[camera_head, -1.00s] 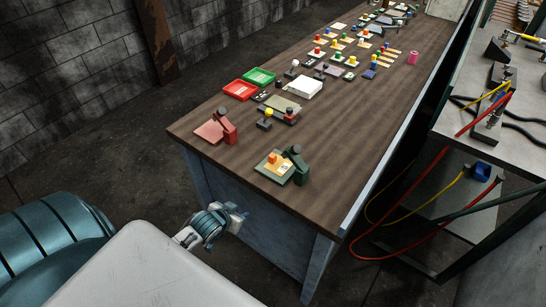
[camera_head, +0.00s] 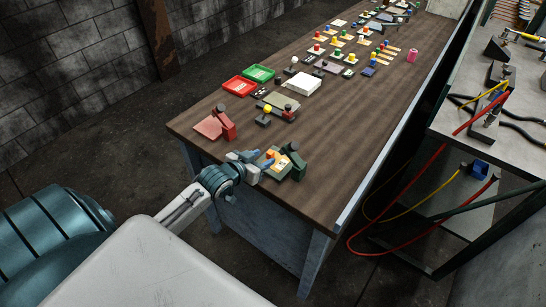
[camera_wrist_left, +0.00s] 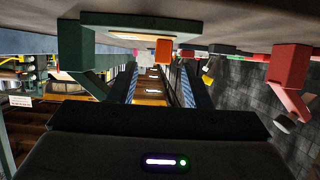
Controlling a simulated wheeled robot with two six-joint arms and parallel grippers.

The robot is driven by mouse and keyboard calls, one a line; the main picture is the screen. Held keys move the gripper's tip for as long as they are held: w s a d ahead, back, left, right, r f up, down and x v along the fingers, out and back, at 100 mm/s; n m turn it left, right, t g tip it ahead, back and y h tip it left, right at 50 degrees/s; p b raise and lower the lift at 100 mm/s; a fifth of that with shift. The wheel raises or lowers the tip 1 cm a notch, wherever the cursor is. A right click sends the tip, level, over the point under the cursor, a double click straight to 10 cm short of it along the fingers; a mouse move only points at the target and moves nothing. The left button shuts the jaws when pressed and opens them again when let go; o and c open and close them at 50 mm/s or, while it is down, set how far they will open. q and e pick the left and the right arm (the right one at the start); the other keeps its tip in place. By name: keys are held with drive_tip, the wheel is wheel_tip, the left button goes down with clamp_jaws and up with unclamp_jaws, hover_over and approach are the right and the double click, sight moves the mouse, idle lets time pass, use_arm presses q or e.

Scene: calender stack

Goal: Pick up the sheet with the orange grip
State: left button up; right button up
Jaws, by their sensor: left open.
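The orange grip (camera_head: 271,155) stands on a pale sheet (camera_head: 281,163), which lies on the base of a dark green press-like device (camera_head: 297,161) at the near end of the table. In the left wrist view, which looks upside down, the orange grip (camera_wrist_left: 163,50) shows ahead, roughly between my fingers. My left gripper (camera_head: 258,163) is open and empty at the near table edge, just short of the grip. Its two fingers (camera_wrist_left: 158,88) point toward the grip without visibly touching it. The gripper partly hides the sheet's near side. My right gripper is not in view.
A red press-like device (camera_head: 217,124) stands to the left of the green one. Behind are a yellow-knobbed piece (camera_head: 267,111), red (camera_head: 239,87) and green (camera_head: 261,74) trays, and a white block (camera_head: 304,83). The table (camera_head: 335,150) is bare on the right.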

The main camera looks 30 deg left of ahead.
sight(268, 154)
use_arm(q)
drive_tip(key=p+x, duration=0.2)
drive_tip(key=x, duration=0.3)
drive_tip(key=shift+w+a+f, duration=0.1)
drive_tip(key=shift+w, duration=0.05)
drive_tip(key=shift+w+f, duration=0.2)
drive_tip(key=shift+w, duration=0.05)
drive_tip(key=shift+s, duration=0.1)
drive_tip(key=shift+c, duration=0.6)
drive_tip(key=c, duration=0.8)
clamp_jaws()
